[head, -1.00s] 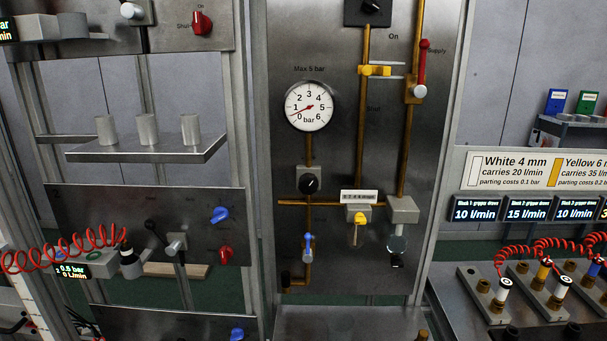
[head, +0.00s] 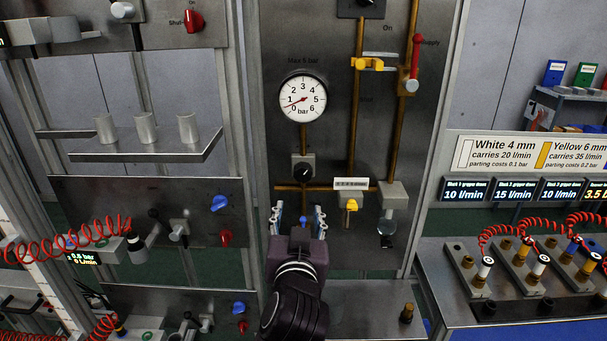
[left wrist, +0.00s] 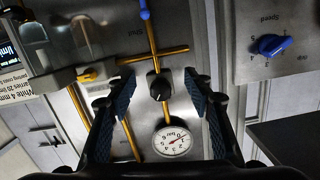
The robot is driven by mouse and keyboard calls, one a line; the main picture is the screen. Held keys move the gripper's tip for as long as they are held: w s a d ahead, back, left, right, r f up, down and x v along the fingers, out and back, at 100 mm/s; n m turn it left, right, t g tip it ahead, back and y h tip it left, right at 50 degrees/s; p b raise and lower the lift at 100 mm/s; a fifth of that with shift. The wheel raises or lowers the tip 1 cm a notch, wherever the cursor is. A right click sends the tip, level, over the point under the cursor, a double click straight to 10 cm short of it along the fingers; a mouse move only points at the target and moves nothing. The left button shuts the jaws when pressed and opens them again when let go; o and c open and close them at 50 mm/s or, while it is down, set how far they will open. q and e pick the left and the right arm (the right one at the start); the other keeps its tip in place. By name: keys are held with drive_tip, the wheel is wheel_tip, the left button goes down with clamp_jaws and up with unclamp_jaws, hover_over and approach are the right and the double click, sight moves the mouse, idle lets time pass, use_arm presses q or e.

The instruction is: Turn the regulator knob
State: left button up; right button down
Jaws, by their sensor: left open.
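The black regulator knob (head: 303,169) sits on a square grey body on the steel panel, just below the round pressure gauge (head: 303,98). The gauge needle points low on its scale, near 1. My left gripper (head: 298,212) is open and empty, its fingers pointing up toward the panel below the knob in the head view. In the left wrist view, the knob (left wrist: 159,88) appears between the two spread fingers, and the gauge (left wrist: 172,141) shows upside down. I cannot tell that either finger touches the knob. My right gripper is not in view.
Brass pipes (head: 355,110) run up the panel. A yellow valve (head: 351,205) and a clear-bowled unit (head: 388,228) are right of my left gripper. A red supply lever (head: 416,50) is higher up. A blue knob (left wrist: 272,45) shows in the left wrist view.

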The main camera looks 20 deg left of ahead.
use_arm(q)
drive_tip(key=t, duration=0.1)
approach(303, 176)
drive_tip(key=w, duration=0.2)
drive_tip(key=p+x, duration=0.1)
drive_tip(key=x, duration=0.2)
drive_tip(key=p+x, duration=0.2)
drive_tip(key=x, duration=0.2)
drive_tip(key=shift+s+a, duration=0.1)
drive_tip(key=shift+a, duration=0.1)
drive_tip(key=shift+w+a+p, duration=0.15)
drive_tip(key=shift+w+p, duration=0.15)
drive_tip(key=shift+w, duration=0.2)
drive_tip(key=c, duration=1.2)
